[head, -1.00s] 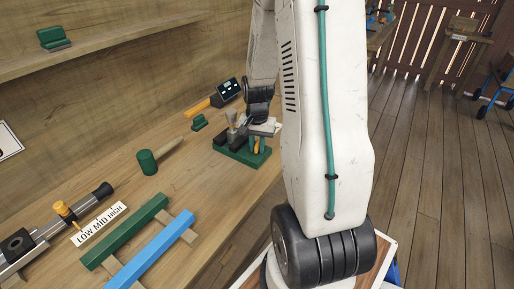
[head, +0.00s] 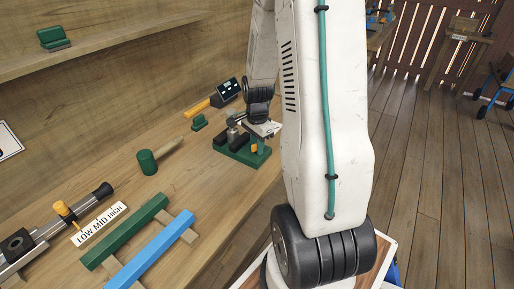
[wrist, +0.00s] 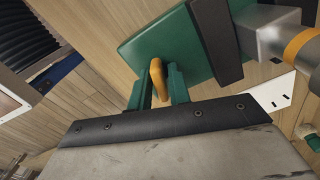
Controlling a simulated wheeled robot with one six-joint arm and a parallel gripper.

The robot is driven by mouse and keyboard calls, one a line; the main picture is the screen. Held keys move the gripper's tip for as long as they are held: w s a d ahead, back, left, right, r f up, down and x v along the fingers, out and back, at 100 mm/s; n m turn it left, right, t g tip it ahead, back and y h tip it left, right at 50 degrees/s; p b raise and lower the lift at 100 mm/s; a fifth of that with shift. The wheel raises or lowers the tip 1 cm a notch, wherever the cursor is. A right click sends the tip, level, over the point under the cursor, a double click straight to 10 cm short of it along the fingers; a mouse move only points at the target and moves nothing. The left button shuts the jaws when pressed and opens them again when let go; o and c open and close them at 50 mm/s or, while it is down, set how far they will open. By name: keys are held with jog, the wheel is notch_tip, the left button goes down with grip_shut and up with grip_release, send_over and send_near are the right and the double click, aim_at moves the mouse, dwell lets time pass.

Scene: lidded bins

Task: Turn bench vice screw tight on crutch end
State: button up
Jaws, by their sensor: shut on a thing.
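The bench vice is a green base (head: 240,153) with dark jaw bars and grey metal parts, near the bench's front edge. In the wrist view its green plate (wrist: 160,43) fills the upper middle, crossed by a black bar (wrist: 216,42). My gripper (wrist: 158,92) is shut on the vice's orange handle (wrist: 157,70), with a green finger on each side. The handle also shows small in the head view (head: 254,148). A grey block and cylinder with an orange band (wrist: 297,44) lie at the right in the wrist view. I cannot tell whether this is the crutch end.
A yellow-handled device with a dark display (head: 227,91) lies behind the vice. Open floor is right.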

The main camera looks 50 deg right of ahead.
dwell(0.3)
jog(key=m, duration=0.4)
jog(key=shift+m, duration=0.3)
jog(key=m, duration=0.3)
jog(key=shift+m, duration=0.4)
jog(key=o, duration=0.6)
jog(key=shift+c, duration=0.2)
jog(key=shift+r, duration=2.5)
